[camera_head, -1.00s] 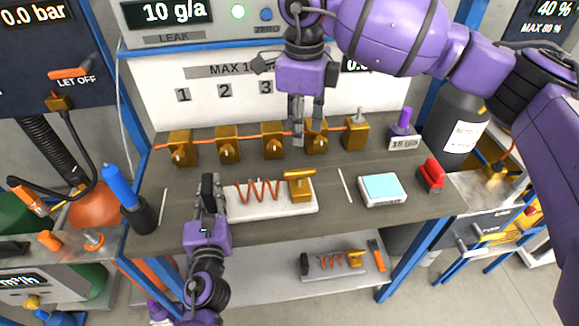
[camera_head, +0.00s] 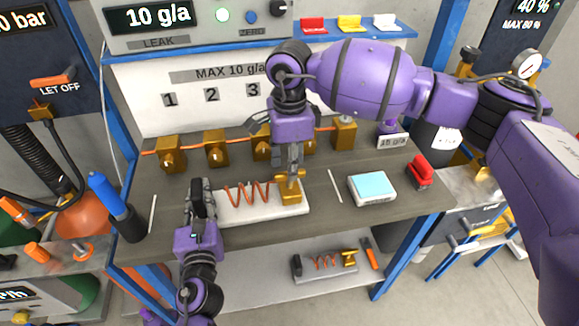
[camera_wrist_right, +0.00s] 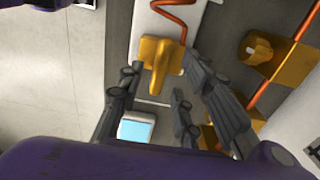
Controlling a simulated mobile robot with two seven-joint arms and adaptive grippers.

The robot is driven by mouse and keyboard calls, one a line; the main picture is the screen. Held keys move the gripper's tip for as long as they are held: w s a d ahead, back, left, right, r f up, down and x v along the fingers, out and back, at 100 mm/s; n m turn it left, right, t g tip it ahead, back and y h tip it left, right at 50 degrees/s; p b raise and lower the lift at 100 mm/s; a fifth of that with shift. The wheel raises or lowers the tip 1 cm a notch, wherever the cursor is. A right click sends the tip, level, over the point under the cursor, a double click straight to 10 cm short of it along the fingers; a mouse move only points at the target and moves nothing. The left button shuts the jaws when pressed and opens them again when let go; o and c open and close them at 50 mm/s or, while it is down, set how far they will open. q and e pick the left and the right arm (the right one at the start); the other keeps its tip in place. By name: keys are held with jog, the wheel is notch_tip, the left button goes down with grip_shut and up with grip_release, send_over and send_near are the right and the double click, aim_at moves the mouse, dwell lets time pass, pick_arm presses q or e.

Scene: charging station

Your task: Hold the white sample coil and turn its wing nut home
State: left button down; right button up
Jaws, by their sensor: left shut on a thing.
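The white sample coil is a white base (camera_head: 235,207) with a copper coil and a brass block with a wing nut (camera_head: 291,186) at its right end, lying on the grey bench. It also shows in the right wrist view, with its wing nut (camera_wrist_right: 156,62). My left gripper (camera_head: 201,198) is shut on the left end of the sample; its fingers hide most of that end. My right gripper (camera_head: 292,165) is above the wing nut, pointing down. In the right wrist view its fingers (camera_wrist_right: 163,80) are apart, one on each side of the nut; contact is unclear.
A row of brass fittings on a copper pipe (camera_head: 218,152) stands behind the sample. A scale with a pale blue top (camera_head: 373,188) and a red object (camera_head: 420,172) are to the right. A blue pen in a black holder (camera_head: 126,222) is at left. Another coil (camera_head: 325,263) lies on the lower shelf.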

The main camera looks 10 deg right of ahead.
jog(key=shift+f, duration=0.8)
jog(key=shift+c, duration=0.5)
grip_shut()
